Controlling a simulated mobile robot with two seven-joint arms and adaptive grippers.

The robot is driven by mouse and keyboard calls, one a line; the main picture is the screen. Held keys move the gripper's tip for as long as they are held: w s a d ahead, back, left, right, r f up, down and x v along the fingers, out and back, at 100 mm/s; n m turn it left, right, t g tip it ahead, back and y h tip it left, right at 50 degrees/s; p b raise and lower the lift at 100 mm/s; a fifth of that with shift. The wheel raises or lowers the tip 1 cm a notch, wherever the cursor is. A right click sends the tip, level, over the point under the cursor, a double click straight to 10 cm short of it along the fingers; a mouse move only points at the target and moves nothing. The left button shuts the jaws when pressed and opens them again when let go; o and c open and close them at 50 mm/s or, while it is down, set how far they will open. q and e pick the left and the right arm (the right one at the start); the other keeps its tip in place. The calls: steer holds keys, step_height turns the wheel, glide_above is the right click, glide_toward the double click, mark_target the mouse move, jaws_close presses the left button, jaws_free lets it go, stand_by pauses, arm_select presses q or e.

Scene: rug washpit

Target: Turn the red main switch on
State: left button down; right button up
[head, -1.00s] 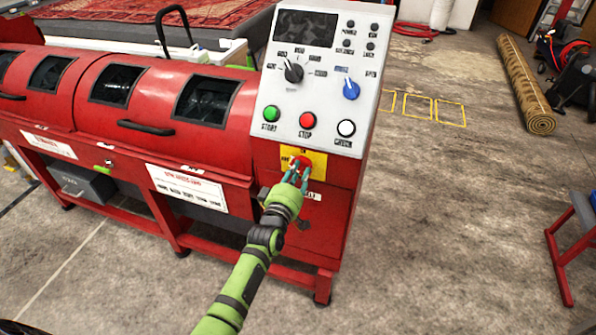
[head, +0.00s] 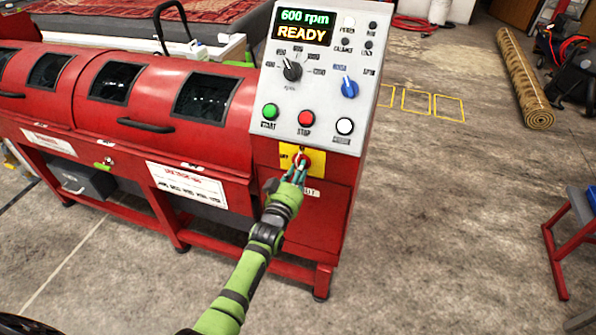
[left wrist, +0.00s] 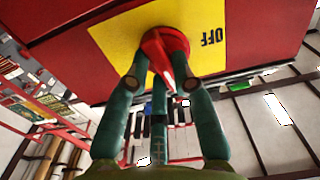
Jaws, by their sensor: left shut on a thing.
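The red main switch (head: 302,160) sits on a yellow plate (head: 287,150) low on the front of the red machine's control panel. My left gripper (head: 297,174) is at the switch, shut on its handle. In the left wrist view the red handle (left wrist: 157,50) with a white line stands between the teal fingers (left wrist: 163,80). The word OFF shows on the yellow plate (left wrist: 115,35) to the right of the knob. The panel's display (head: 302,27) is lit and reads "600 rpm READY". My right gripper is not in view.
Green start (head: 270,111), red stop (head: 306,118) and white (head: 344,126) buttons sit just above the switch. A black dial (head: 292,70) and a blue selector (head: 349,88) are higher up. Open concrete floor lies right of the machine, with a rolled rug (head: 523,80) beyond.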

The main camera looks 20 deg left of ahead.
arm_select(q)
steer(key=shift+m, duration=0.8)
steer(key=c, duration=1)
jaws_free()
steer(key=shift+c, duration=0.2)
steer(key=shift+f, duration=0.1)
steer(key=s, duration=1.2)
steer(key=shift+a, duration=0.2)
